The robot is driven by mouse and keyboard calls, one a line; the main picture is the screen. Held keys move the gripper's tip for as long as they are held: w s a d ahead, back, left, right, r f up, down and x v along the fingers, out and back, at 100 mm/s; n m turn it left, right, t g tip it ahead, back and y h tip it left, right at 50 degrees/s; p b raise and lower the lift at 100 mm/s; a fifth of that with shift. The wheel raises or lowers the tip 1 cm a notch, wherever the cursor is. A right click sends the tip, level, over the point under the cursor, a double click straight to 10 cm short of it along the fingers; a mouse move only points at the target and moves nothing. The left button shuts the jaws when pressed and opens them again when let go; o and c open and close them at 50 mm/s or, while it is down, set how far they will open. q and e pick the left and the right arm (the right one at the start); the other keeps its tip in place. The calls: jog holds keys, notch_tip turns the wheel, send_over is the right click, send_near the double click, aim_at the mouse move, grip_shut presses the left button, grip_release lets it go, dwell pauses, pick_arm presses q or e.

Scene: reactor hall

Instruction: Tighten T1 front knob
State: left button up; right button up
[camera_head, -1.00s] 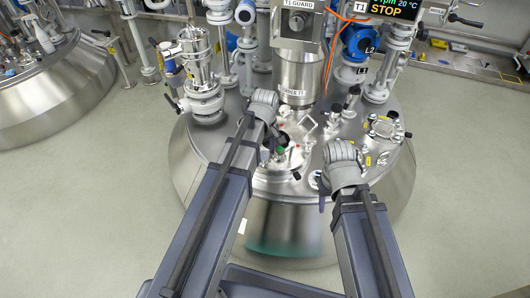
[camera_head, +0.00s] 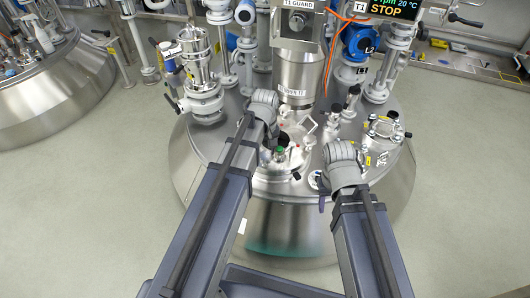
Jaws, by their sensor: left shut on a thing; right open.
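The T1 vessel (camera_head: 205,150) is a large round steel tank with a crowded top. My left gripper (camera_head: 272,150) is over this cover, beside the green-topped fitting. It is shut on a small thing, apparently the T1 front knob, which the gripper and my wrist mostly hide. My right gripper (camera_head: 322,192) is open at the front right of the vessel top, apart from the cover. Its fingers are partly hidden by its wrist.
A steel column with a T1 GUARD box (camera_head: 297,24) rises behind the cover. Blue-and-white valves (camera_head: 358,44) and a glass-and-steel fitting (camera_head: 198,75) stand around the rim. A second vessel (camera_head: 60,90) is at left. The floor (camera_head: 90,220) is clear.

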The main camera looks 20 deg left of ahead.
aim_at(265, 155)
pick_arm(q)
jog(key=o, duration=1.4)
jog(key=shift+c, duration=0.2)
jog(key=shift+r, duration=0.15)
notch_tip(265, 155, up, 8)
jog(key=p, duration=0.8)
jog(key=shift+f, duration=0.2)
